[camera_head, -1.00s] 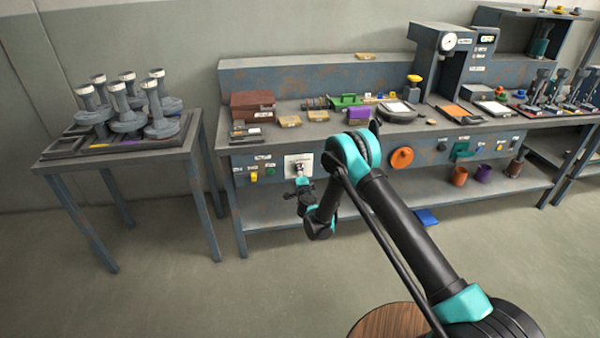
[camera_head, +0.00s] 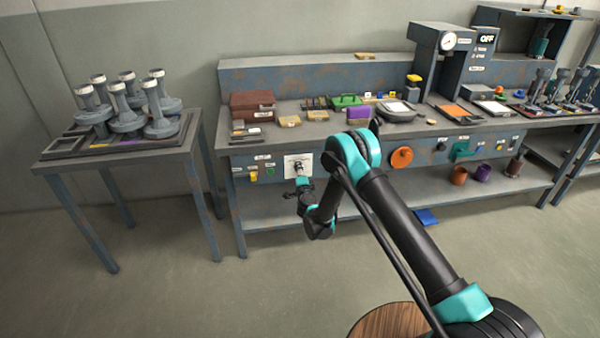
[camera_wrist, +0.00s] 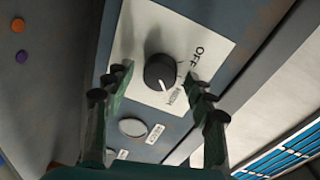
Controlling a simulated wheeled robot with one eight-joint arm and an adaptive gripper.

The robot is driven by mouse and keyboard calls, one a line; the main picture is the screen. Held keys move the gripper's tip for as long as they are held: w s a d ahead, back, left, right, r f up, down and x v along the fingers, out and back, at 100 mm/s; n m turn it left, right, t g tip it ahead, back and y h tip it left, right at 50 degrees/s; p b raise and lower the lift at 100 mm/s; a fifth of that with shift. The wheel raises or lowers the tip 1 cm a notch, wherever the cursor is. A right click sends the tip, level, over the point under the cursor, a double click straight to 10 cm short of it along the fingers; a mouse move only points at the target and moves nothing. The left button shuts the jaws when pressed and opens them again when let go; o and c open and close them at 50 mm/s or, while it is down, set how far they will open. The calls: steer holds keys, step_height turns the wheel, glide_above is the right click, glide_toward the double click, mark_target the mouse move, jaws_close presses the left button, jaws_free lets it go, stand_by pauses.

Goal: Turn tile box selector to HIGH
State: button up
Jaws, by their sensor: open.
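The selector is a round black knob (camera_wrist: 160,72) on a white plate (camera_wrist: 140,38) on the bench front. It has a pale pointer line at its lower edge, in the wrist view. The plate carries the word OFF to the right of the knob and another small label below it, too tilted to read surely. The plate also shows in the head view (camera_head: 291,171). My gripper (camera_wrist: 160,85) is open, with one finger on each side of the knob and visible gaps between. It also shows in the head view (camera_head: 299,178), in front of the plate.
A round pale button (camera_wrist: 132,126) with a label sits below the plate in the wrist view. The bench (camera_head: 340,128) holds boxes and tools. The floor between the side table (camera_head: 60,160) and bench is clear.

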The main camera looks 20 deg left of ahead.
mark_target(299, 148)
steer(key=r, duration=0.9)
steer(key=shift+s+a, duration=0.2)
steer(key=shift+w+d+r, duration=0.1)
steer(key=shift+r, duration=0.4)
steer(key=shift+d, duration=0.1)
